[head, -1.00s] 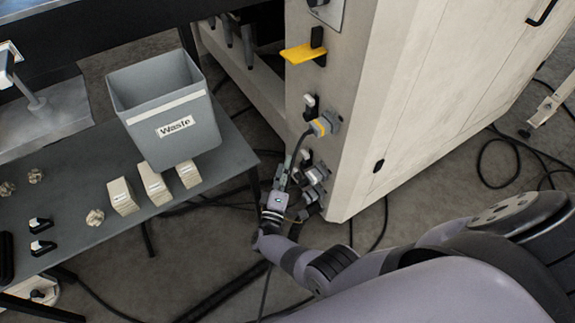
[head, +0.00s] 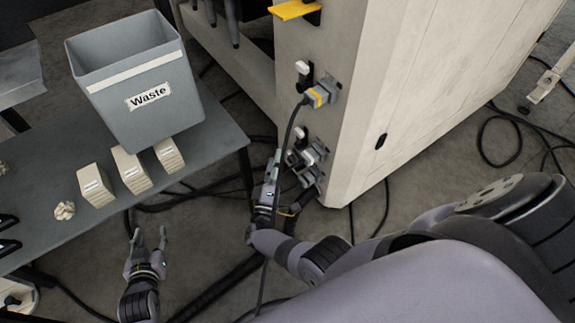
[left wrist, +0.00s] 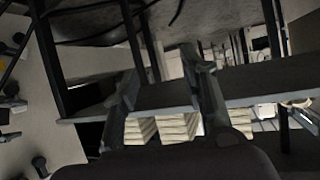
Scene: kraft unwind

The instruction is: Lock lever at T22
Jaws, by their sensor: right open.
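On the side of the pale cabinet (head: 365,110), an upper grey plug with a yellow band (head: 318,96) carries a black cable. A white-tipped black lever (head: 303,72) stands above it. A lower group of grey connectors (head: 308,156) has another white-tipped lever (head: 300,135). No T22 marking is readable. My right gripper (head: 276,163) is open, just left of the lower connectors; I cannot tell whether it touches them. My left gripper (head: 149,236) is open and empty, below the table's right end. Its spread fingers also show in the left wrist view (left wrist: 165,75).
A grey waste bin (head: 150,105) stands on the dark table (head: 45,190), with several pale block stacks (head: 130,170) and a crumpled ball (head: 64,210) in front. A yellow handle (head: 295,9) juts from the cabinet. Cables (head: 210,285) lie on the floor.

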